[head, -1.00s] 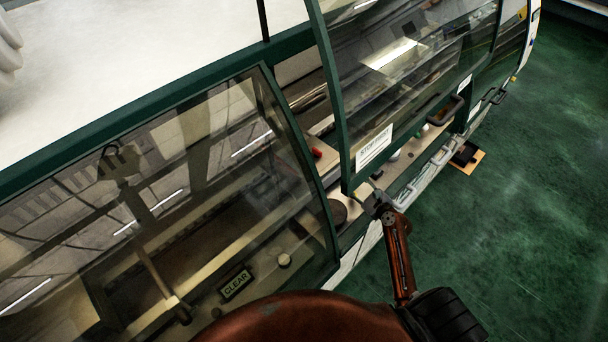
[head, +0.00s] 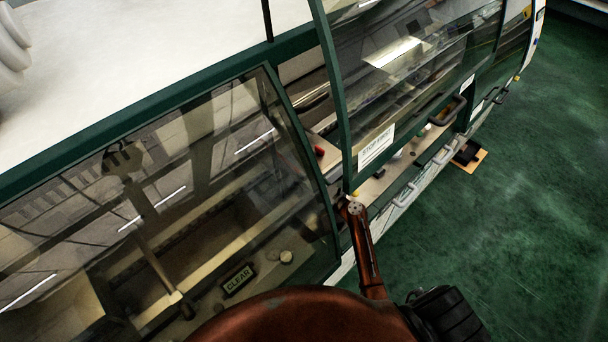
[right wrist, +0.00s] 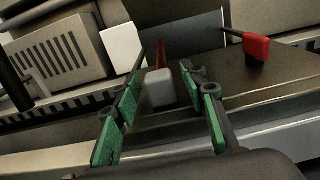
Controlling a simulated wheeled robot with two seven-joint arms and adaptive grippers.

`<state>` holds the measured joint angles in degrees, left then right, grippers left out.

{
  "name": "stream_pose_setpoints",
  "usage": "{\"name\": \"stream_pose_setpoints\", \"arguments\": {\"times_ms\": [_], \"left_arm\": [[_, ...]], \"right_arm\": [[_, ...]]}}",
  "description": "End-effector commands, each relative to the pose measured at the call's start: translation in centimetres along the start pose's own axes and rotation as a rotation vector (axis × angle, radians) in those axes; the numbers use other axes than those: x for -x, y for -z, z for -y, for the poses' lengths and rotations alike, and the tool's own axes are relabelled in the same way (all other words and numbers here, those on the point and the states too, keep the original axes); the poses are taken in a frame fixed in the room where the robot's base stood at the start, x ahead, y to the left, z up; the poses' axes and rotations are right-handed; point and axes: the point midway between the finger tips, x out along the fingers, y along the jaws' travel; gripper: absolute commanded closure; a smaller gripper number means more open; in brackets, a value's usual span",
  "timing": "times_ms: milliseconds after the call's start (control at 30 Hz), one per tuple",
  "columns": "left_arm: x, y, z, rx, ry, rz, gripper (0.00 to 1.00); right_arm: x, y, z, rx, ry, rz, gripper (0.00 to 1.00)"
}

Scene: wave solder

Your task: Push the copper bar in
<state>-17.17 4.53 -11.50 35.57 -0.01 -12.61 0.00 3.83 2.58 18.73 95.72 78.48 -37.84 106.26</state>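In the right wrist view my right gripper (right wrist: 164,92) is open, its green-padded fingers spread apart. A small pale block (right wrist: 160,88) shows between the fingers; I cannot tell whether they touch it. A thin reddish-brown bar (right wrist: 162,54), which looks like the copper bar, stands behind the block, partly hidden by it. In the head view my right arm reaches to the gap between two glass hoods, and the gripper's fingers are hard to make out there. My left gripper is not in view.
A red handle (right wrist: 256,47) sits right of the fingers, and a vented box (right wrist: 55,55) is on the left. In the head view the near glass hood (head: 170,200) and the far hood (head: 415,75) flank the gap. Green floor (head: 520,220) lies open on the right.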

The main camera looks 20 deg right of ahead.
Motion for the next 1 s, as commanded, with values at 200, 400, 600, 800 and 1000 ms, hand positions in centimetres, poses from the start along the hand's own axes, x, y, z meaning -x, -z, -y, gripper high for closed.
{"name": "stream_pose_setpoints", "arguments": {"times_ms": [200,400,600,800,1000], "left_arm": [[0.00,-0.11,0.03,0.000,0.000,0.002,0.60],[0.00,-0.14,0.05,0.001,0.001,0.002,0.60],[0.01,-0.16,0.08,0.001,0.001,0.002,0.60],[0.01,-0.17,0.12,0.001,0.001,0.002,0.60],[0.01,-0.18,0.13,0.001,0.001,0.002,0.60]], "right_arm": [[-0.10,0.04,0.00,0.001,0.000,-0.001,0.61],[-0.09,0.04,0.00,0.001,0.000,-0.001,0.72],[-0.08,0.04,0.01,0.001,0.000,-0.001,0.86],[-0.07,0.04,0.01,0.001,0.000,-0.001,0.99],[-0.06,0.04,0.02,0.001,0.000,-0.001,1.00]]}}
